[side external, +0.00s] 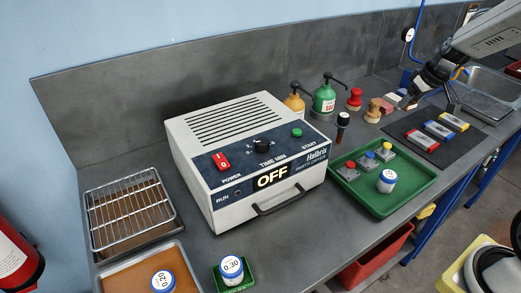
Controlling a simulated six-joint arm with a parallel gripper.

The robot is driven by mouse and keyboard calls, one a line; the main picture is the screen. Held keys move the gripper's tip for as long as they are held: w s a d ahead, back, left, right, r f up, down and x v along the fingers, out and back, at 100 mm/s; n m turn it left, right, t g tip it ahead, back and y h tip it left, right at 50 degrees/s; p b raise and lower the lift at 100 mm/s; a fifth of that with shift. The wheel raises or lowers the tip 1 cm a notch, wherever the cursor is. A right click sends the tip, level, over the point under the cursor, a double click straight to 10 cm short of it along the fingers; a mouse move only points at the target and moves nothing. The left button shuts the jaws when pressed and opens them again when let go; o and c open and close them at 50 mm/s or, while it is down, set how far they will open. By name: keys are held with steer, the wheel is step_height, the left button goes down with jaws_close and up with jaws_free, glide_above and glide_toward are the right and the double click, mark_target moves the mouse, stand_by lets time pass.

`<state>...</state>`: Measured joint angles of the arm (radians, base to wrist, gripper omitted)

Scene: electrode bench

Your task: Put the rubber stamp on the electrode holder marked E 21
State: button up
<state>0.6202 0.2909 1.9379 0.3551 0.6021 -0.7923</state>
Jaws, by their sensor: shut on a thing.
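My gripper (420,93) is at the upper right, above the far part of the bench behind the dark mat. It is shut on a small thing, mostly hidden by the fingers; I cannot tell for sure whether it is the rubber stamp. A red knob-handled piece (354,99) and a wooden knob-handled piece (374,111) stand left of my gripper. Small pale and pinkish blocks (393,99) lie close beside it.
A dry-heat unit (250,150) showing OFF fills the middle. Yellow (294,104) and green (324,97) bottles and a black-topped piece (342,124) stand behind. A wire rack (130,208) is at left.

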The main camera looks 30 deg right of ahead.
steer(key=a+r+n, duration=0.1)
steer(key=a+r, duration=0.5)
steer(key=a, duration=0.7)
glide_toward(343, 114)
steer(key=w+f, duration=0.1)
steer(key=shift+w+f, duration=0.5)
steer(key=shift+f, duration=0.2)
steer(key=shift+w+d+f, duration=0.1)
steer(key=shift+w+f, duration=0.15)
steer(key=shift+f, duration=1.6)
steer(key=shift+f, duration=0.2)
